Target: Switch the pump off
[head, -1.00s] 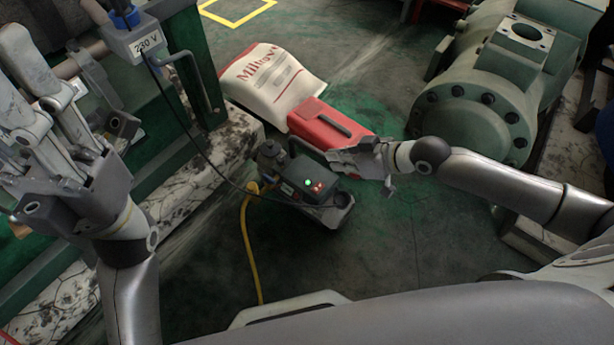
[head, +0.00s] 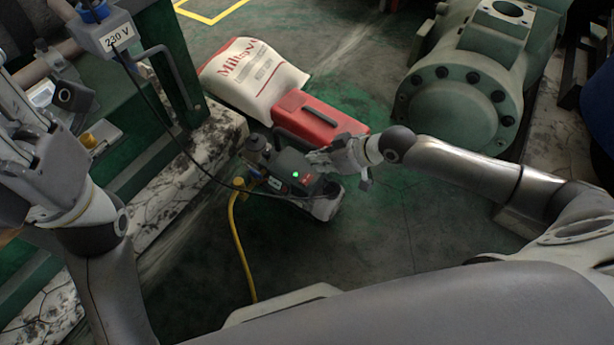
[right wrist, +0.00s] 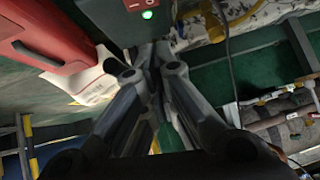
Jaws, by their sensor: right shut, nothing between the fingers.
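The pump (head: 291,163) is a small dark grey unit on the floor with a lit green lamp (head: 295,174) and a red switch (head: 306,179) on its end. My right gripper (head: 318,158) is shut and empty, close beside the pump's upper right edge; contact cannot be told. In the right wrist view the closed fingertips (right wrist: 155,48) are just below the pump (right wrist: 120,18), whose green lamp (right wrist: 147,14) is lit. The switch (right wrist: 133,3) is cut by the top edge. My left gripper (head: 14,120) is at the left edge, partly out of frame.
A red case (head: 312,118) and a white sack (head: 250,75) lie behind the pump. A yellow hose (head: 236,240) and a black cable (head: 180,140) run to it. A 230 V box (head: 107,37) is at upper left. A green machine (head: 460,100) stands right.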

